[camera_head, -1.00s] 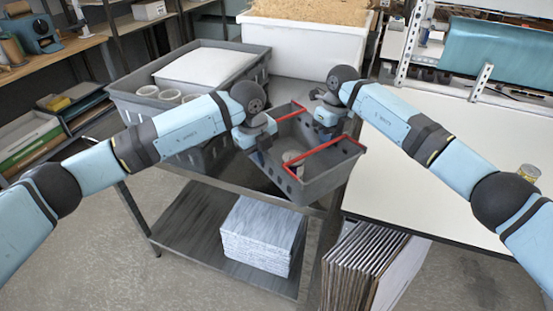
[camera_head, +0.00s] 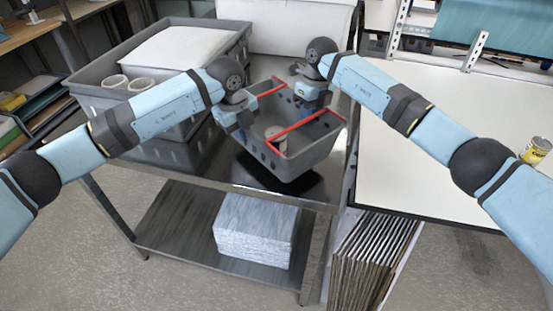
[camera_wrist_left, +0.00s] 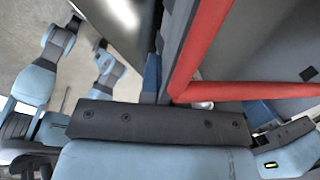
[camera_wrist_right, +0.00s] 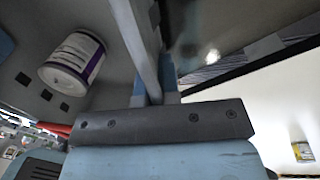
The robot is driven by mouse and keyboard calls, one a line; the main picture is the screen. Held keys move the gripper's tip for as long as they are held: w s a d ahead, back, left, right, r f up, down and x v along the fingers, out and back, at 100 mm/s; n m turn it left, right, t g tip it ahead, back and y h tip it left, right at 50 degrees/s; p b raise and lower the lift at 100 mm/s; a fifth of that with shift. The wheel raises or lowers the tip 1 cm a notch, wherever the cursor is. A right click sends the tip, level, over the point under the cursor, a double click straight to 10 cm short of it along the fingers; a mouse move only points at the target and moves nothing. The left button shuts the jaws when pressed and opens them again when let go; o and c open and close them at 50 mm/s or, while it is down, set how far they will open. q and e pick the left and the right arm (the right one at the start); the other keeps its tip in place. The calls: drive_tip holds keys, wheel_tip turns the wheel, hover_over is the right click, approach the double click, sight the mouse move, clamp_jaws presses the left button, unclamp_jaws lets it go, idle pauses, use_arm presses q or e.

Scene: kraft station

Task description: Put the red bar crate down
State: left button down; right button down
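The red bar crate (camera_head: 312,154) is a grey crate with red bars across its top. It hangs over the dark shiny top of the metal cart (camera_head: 180,172), with a dark reflection below it and a gap that looks small. My left gripper (camera_head: 238,116) is shut on its left wall, and the red bar shows close up in the left wrist view (camera_wrist_left: 205,45). My right gripper (camera_head: 312,92) is shut on its far right wall, seen edge-on in the right wrist view (camera_wrist_right: 138,45). A white can with a purple band (camera_wrist_right: 72,62) is inside the crate.
A large grey bin (camera_head: 105,88) with white cups stands on the cart at left. A white container (camera_head: 290,35) is behind. The white table (camera_head: 450,110) stands at right, with a yellow can (camera_head: 536,150) on it. A paper stack (camera_head: 255,232) lies on the lower shelf.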

sight(309, 127)
use_arm(q)
drive_tip(key=shift+r, duration=0.15)
use_arm(e)
drive_tip(key=shift+w+d+r, duration=0.1)
use_arm(q)
drive_tip(key=shift+s+r, duration=0.1)
drive_tip(key=shift+r, duration=0.05)
use_arm(e)
drive_tip(key=shift+s+r, duration=0.15)
drive_tip(key=shift+s, duration=0.05)
use_arm(q)
drive_tip(key=shift+f, duration=0.3)
use_arm(e)
drive_tip(key=shift+w+f, duration=0.1)
drive_tip(key=shift+f, duration=0.2)
